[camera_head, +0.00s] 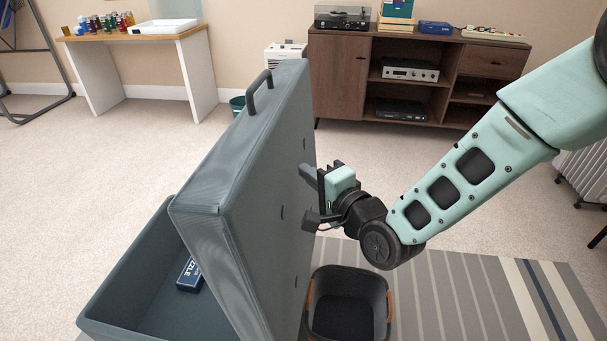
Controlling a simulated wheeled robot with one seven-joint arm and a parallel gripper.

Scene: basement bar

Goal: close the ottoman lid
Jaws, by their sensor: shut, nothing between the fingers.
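The ottoman's blue-grey lid (225,180) stands raised and tilted over the open ottoman box (120,270). A dark handle (258,88) is on the lid's upper edge. A dark blue box with "PUZZLE" lettering (190,275) lies inside the ottoman. My gripper (304,194) is at the right-hand face of the lid, its fingers pointing left toward it. The lid hides part of the ottoman's interior.
A dark basket (348,312) with orange handles stands on the striped rug (470,290) below my gripper. A wooden cabinet (338,80) with audio gear and a white-legged table (95,75) stand at the back. The carpet between is mostly clear.

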